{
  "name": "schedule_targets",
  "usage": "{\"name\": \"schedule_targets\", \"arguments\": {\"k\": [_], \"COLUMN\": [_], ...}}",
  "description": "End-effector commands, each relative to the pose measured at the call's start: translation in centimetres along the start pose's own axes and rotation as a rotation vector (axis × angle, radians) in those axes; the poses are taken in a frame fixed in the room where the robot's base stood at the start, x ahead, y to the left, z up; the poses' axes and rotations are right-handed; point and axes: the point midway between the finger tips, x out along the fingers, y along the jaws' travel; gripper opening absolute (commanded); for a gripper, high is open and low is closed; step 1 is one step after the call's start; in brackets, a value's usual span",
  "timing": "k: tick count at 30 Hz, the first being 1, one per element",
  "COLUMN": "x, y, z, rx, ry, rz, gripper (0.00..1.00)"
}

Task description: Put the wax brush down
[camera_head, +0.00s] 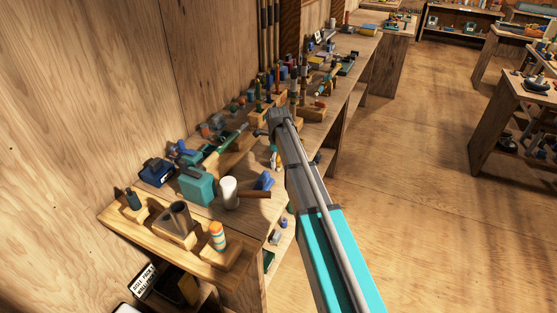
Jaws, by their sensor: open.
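My arm reaches over the workbench (205,215) from the lower right. Its grey end is above the bench's front part. My gripper (273,157) is mostly hidden behind the arm; the small part that shows is open, and I see nothing held in it. I cannot identify the wax brush with certainty. A brown stick-like handle (255,194) lies on the bench beside a white cylinder (229,192), close to a blue piece (264,180); it may be the brush. It lies apart from my gripper.
A teal box (196,186), a dark blue box (156,172) and a wooden stand (172,235) crowd the near bench. Several bottles and tools line its far part. Rods stand against the wall. Open floor (420,190) lies to the right, with other benches beyond.

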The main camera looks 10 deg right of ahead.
Motion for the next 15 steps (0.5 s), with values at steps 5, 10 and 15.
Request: {"name": "schedule_targets", "arguments": {"k": [5,10,15], "x": [-0.1,-0.6,-1.6], "y": [0.0,0.0,0.0], "z": [0.0,0.0,0.0], "rx": [0.000,0.000,0.000], "ry": [0.000,0.000,0.000], "rz": [0.000,0.000,0.000], "gripper": [1.00,1.00,1.00]}}
